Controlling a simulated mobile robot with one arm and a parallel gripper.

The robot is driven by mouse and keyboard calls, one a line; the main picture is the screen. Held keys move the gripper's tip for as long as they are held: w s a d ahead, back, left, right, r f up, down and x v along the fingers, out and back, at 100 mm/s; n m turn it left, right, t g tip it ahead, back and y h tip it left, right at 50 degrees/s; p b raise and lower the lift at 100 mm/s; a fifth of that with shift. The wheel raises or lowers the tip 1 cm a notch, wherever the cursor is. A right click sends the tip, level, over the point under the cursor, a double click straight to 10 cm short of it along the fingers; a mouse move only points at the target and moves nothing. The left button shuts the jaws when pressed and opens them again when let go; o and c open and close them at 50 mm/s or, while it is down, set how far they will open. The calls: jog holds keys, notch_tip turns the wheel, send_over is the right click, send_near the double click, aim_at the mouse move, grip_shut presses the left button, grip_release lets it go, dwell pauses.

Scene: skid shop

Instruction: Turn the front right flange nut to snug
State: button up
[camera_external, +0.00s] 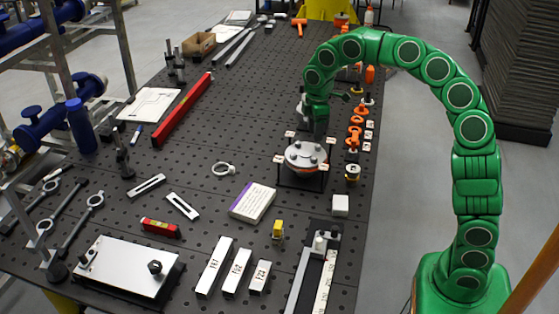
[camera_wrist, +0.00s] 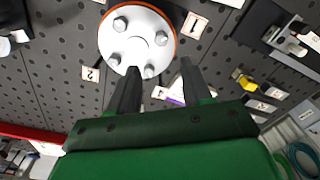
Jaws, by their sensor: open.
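The round flange (camera_external: 305,156) has a pale face with an orange-red rim and stands in a dark frame on the bench. My gripper (camera_wrist: 160,68) is open and empty. Its left finger overlaps the flange's lower edge close to one nut (camera_wrist: 148,71); its right finger is off to the right. In the external view my gripper (camera_external: 319,137) is over the flange's far side.
Small numbered tags (camera_wrist: 196,24) stand around the flange. Orange parts (camera_external: 355,133) line the bench's right edge. A white and purple box (camera_external: 252,203) and a yellow block (camera_external: 278,229) lie nearer. The bench (camera_external: 225,130) left of the flange is mostly clear.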

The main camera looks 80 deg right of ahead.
jog(key=s+a+r, duration=0.1)
jog(key=s+a, duration=0.4)
jog(key=a, duration=0.4)
jog(key=s+a+r, duration=0.2)
jog(key=s+a, duration=0.3)
jog(key=a, duration=0.5)
jog(key=shift+r+m, duration=0.2)
jog(key=shift+m, duration=0.1)
jog(key=s+a+f+m, duration=0.2)
jog(key=s+a, duration=0.1)
jog(key=s, duration=0.5)
jog(key=s+a+f+m+g, duration=0.1)
jog(key=s+a+f, duration=0.1)
jog(key=s, duration=0.6)
jog(key=s+a+f+m+g, duration=0.1)
jog(key=s+a, duration=0.3)
jog(key=s, duration=0.4)
jog(key=shift+s+a+f+m, duration=0.35)
jog(key=shift+a+f+m, duration=0.05)
jog(key=shift+f+m, duration=0.45)
